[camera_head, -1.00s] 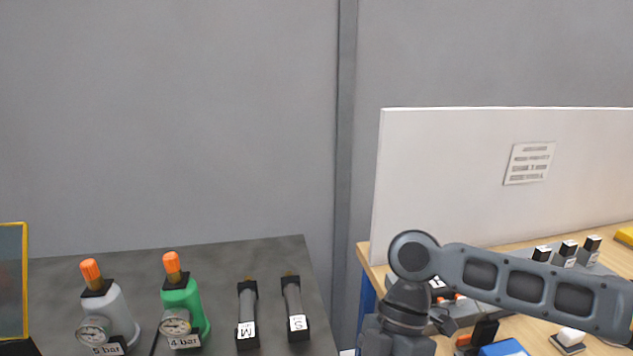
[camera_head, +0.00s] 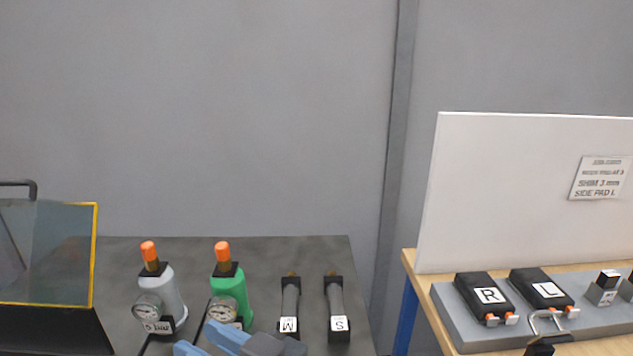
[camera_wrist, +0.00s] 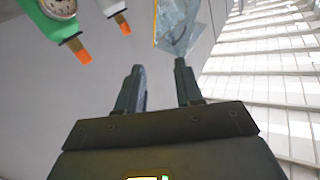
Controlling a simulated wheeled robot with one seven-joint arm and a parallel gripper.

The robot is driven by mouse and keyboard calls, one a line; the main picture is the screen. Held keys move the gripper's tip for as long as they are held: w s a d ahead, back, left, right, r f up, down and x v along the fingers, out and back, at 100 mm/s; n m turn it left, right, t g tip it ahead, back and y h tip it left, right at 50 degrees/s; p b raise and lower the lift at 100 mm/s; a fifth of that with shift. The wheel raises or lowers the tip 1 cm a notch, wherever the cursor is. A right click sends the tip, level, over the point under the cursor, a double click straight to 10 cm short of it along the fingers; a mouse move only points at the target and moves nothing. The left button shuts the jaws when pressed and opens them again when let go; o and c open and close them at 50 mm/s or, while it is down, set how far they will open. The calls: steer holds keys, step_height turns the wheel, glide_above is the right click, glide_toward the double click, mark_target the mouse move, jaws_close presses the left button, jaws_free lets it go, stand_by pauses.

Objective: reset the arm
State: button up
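My gripper (camera_wrist: 158,68) shows in the wrist view with its two fingers apart and nothing between them. In the head view, blue and grey parts at the bottom edge, in front of the green regulator, look like my gripper (camera_head: 207,344); the rest of my arm is out of that picture. The green regulator (camera_head: 232,289) with an orange knob and gauge stands on the dark table. It also shows upside down at the top left of the wrist view (camera_wrist: 36,17).
A grey regulator (camera_head: 169,293) and two cylinders marked M (camera_head: 290,302) and S (camera_head: 336,302) stand nearby. A yellow-edged clear panel (camera_head: 50,255) is at left. At right, a wooden table (camera_head: 428,272) bears a white board (camera_head: 510,190) and black blocks marked R (camera_head: 487,294) and L (camera_head: 541,287).

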steer(key=s+d+f+m+t+h, duration=0.3)
steer(key=s+d+f+m+h, duration=0.35)
steer(key=d, duration=0.35)
steer(key=s+d+f+m+t+h, duration=0.4)
steer(key=s+d+f+m+h, duration=0.15)
steer(key=s+d, duration=0.35)
steer(key=s+d+r+n+h, duration=0.2)
steer(key=s+d+r+h, duration=0.1)
steer(key=s+d, duration=1.2)
steer(key=shift+s+r+g, duration=0.3)
steer(key=shift+r+g, duration=0.1)
steer(key=shift+r, duration=0.15)
